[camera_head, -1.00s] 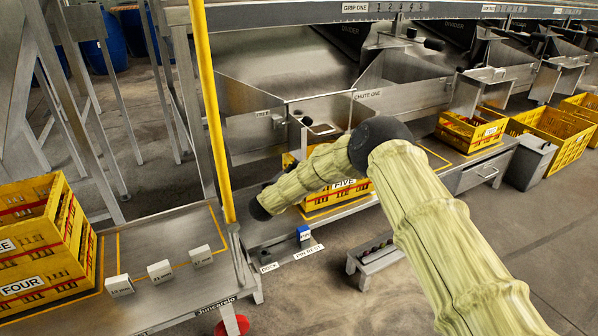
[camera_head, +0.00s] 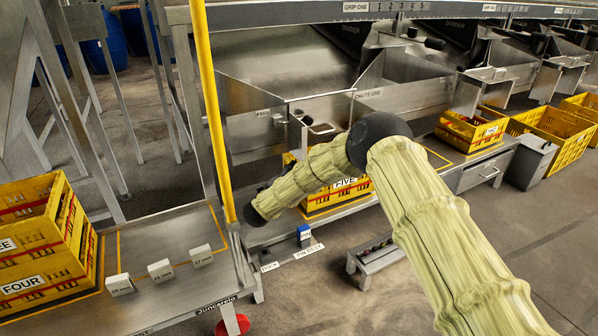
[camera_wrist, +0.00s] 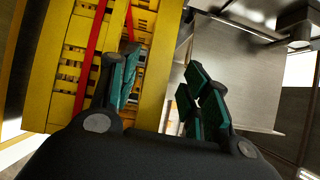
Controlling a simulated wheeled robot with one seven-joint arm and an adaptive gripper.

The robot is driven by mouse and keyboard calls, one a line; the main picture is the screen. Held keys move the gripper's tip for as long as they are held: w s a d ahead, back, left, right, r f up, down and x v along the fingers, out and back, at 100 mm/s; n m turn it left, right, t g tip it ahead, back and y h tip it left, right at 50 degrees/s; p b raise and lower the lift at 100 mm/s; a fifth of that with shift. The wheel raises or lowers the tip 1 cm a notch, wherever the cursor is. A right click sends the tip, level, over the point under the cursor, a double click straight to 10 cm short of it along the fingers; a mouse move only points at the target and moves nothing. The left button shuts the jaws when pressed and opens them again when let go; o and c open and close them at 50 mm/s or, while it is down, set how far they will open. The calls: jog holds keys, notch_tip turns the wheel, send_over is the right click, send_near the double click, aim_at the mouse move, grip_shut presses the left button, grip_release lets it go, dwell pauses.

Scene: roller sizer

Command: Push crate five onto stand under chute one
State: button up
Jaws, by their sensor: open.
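Crate five (camera_head: 345,196), yellow with red stripes and a FIVE label, sits on the low metal stand (camera_head: 278,232) below chute one (camera_head: 400,95). My forearm hides much of the crate's left and upper parts. The wrist end of my arm is at the stand's left end, left of the crate; the fingers do not show in the head view. In the wrist view, my gripper (camera_wrist: 163,88) is open, with dark green finger pads. Its left finger overlaps yellow crate slats (camera_wrist: 75,70); I cannot tell whether it touches them.
Crate four (camera_head: 35,285) sits on the left bench with other yellow crates and small labelled blocks (camera_head: 160,270). A yellow post (camera_head: 210,110) stands close left of my wrist. A small low rack (camera_head: 378,258) stands on the floor in front. More yellow crates are at right.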

jog(key=v, duration=0.9)
jog(key=s+d+f+n+t+y+p, duration=0.1)
jog(key=s+d+n+y+p, duration=0.15)
jog(key=d, duration=0.35)
jog(key=s+d+f+n+t+y+p, duration=0.1)
jog(key=s+d+n+p, duration=0.1)
jog(key=d+n, duration=0.25)
jog(key=s+d+f+n+g+y, duration=0.25)
jog(key=s+d+f+n, duration=0.2)
jog(key=s+f, duration=0.4)
jog(key=s+d+f+n+g+y, duration=0.1)
jog(key=s+d+f+n+g, duration=0.3)
jog(key=s+f, duration=0.5)
jog(key=s+d+f+n+g+y+b, duration=0.15)
jog(key=s+f, duration=0.25)
jog(key=s, duration=0.4)
jog(key=s+d+f+n+g+b, duration=0.1)
jog(key=s+d+f+n+g, duration=0.15)
jog(key=s+f, duration=0.4)
jog(key=s+d+r+n+g+y+b, duration=0.15)
jog(key=s+g, duration=0.25)
jog(key=s, duration=0.8)
jog(key=s+d+r+n+g, duration=0.1)
jog(key=s+d+n+g, duration=0.15)
jog(key=s, duration=0.95)
notch_tip(320, 180, up, 36)
jog(key=p, duration=3.6)
jog(key=shift+w+a+r+n+g+h, duration=0.2)
jog(key=shift+w+a+n+g+h, duration=0.1)
jog(key=shift+w+n, duration=0.1)
